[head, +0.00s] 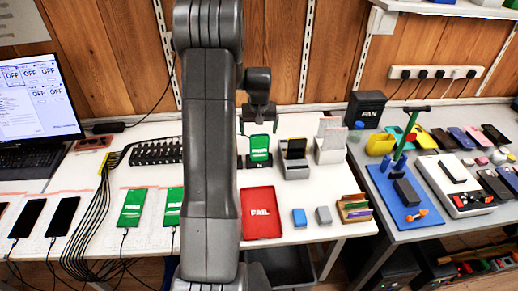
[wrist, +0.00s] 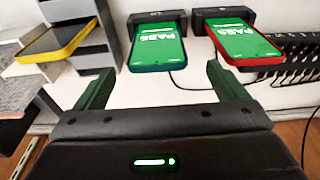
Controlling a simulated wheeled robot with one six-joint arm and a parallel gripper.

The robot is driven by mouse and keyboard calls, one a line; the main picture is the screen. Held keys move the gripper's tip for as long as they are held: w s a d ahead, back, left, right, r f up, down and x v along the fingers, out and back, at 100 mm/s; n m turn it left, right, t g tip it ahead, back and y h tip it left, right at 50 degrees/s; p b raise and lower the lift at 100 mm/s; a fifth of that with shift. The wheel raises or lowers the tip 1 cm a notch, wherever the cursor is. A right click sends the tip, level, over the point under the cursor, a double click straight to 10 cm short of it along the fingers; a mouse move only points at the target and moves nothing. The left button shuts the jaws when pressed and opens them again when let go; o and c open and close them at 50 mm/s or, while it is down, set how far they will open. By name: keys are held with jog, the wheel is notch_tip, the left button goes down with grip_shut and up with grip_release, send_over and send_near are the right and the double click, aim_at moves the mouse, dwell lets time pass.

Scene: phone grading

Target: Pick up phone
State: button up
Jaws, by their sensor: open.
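A phone in a teal case (wrist: 157,50) rests in a dark stand, its green screen reading PASS; it also shows in the head view (head: 260,146). My gripper (head: 258,130) is open just above and behind it in the head view. In the wrist view my gripper's green fingers (wrist: 160,70) are spread wide, with the phone's near end beyond and between their tips, apart from both. A second phone in a red case (wrist: 243,42), also reading PASS, sits in a neighbouring dark stand; my arm hides it in the head view.
A yellow-cased phone (wrist: 55,42) leans in a grey stand beside the teal one. A red FAIL tray (head: 262,226) lies in front. Green-screen phones (head: 131,207) and dark phones (head: 63,216) lie at left with cables. A grey side table (head: 400,222) holds tools and more phones.

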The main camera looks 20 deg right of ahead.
aim_at(259, 135)
jog(key=shift+w+d+f+p, duration=0.15)
jog(key=shift+f+p, duration=0.15)
jog(key=shift+f, duration=0.65)
jog(key=shift+w+d+f+p, duration=0.15)
jog(key=shift+f+p, duration=0.1)
jog(key=shift+f, duration=0.75)
jog(key=shift+w+f+p, duration=0.15)
jog(key=shift+f+p, duration=0.15)
jog(key=shift+f, duration=0.65)
jog(key=shift+r, duration=0.1)
jog(key=c, duration=1.5)
